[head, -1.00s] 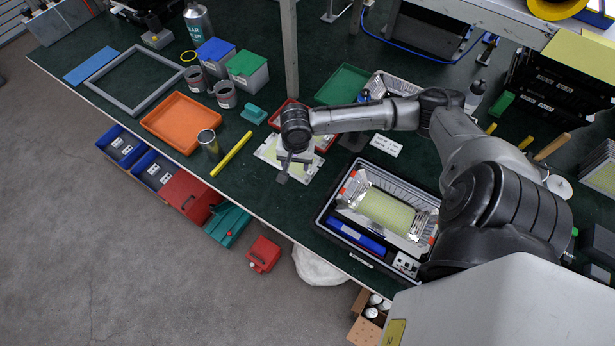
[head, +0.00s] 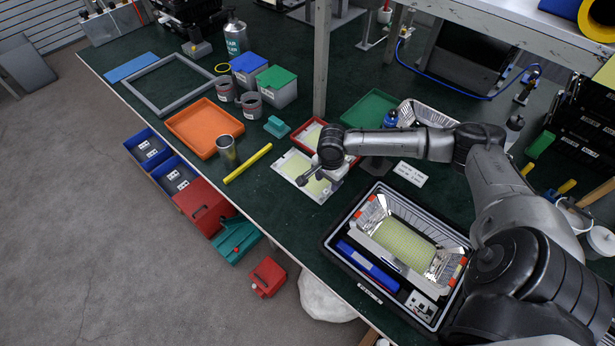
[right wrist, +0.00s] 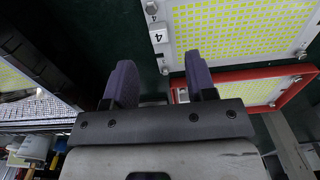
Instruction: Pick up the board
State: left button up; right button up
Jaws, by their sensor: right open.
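A white-edged board with a yellow-green dotted face (head: 291,168) lies on the dark green bench top, partly hidden under my right wrist. In the right wrist view the board (right wrist: 240,28) fills the upper right, with a tag reading 4 at its left edge. A second dotted board (right wrist: 245,91) lies in a red tray (head: 296,131) beside it. My right gripper (head: 310,176) is over the first board in the head view. In the right wrist view its two dark fingers (right wrist: 161,82) are apart with nothing between them. My left gripper is not in view.
A black tray (head: 331,243) holds a reflective housing with a yellow-green panel (head: 404,243) and a blue case (head: 368,266). A post (head: 321,65) stands behind the board. A yellow bar (head: 247,164) and orange tray (head: 205,127) lie left.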

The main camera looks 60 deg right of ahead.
aim_at(327, 190)
jog(key=shift+f, duration=0.6)
notch_tip(327, 190, down, 4)
jog(key=shift+f+b, duration=0.15)
jog(key=shift+b, duration=0.95)
jog(key=c, duration=0.6)
grip_shut()
